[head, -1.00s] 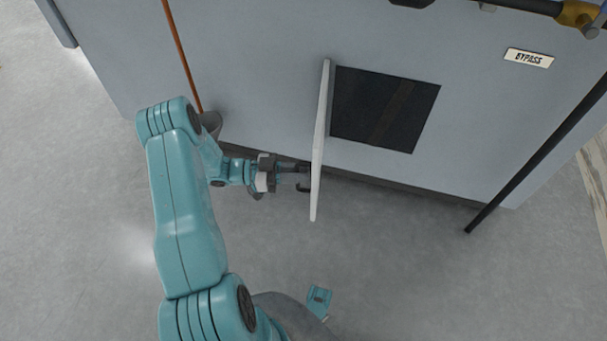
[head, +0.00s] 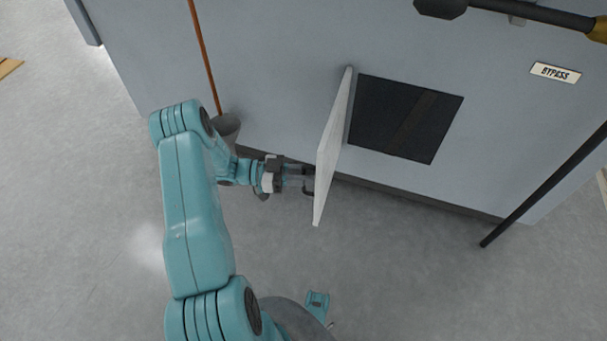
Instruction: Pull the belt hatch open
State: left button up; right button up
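The belt hatch (head: 333,150) is a pale flap standing well out from the grey cabinet wall, hinged at the left side of a dark square opening (head: 405,118). Its inner face shows, and its outer face is turned away from me. A dark handle (head: 309,184) shows at the hatch's left side, partly hidden by the flap. My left gripper (head: 300,180) is at this handle, with its fingers closed around it as far as I can see. The fingertips are partly hidden. My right gripper is not in view.
A grey bucket-like cup (head: 227,128) with an orange-brown pole (head: 205,55) stands against the wall behind my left arm. A black slanted pole (head: 545,186) is at the right, below the BYPASS sign (head: 556,72).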

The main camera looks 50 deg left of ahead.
pick_arm(q)
jog(key=shift+o, duration=0.4)
jog(key=shift+s+a, duration=0.1)
jog(key=p+v, duration=0.2)
jog(key=v, duration=1.4)
jog(key=shift+p, duration=0.35)
jog(key=shift+a, duration=0.1)
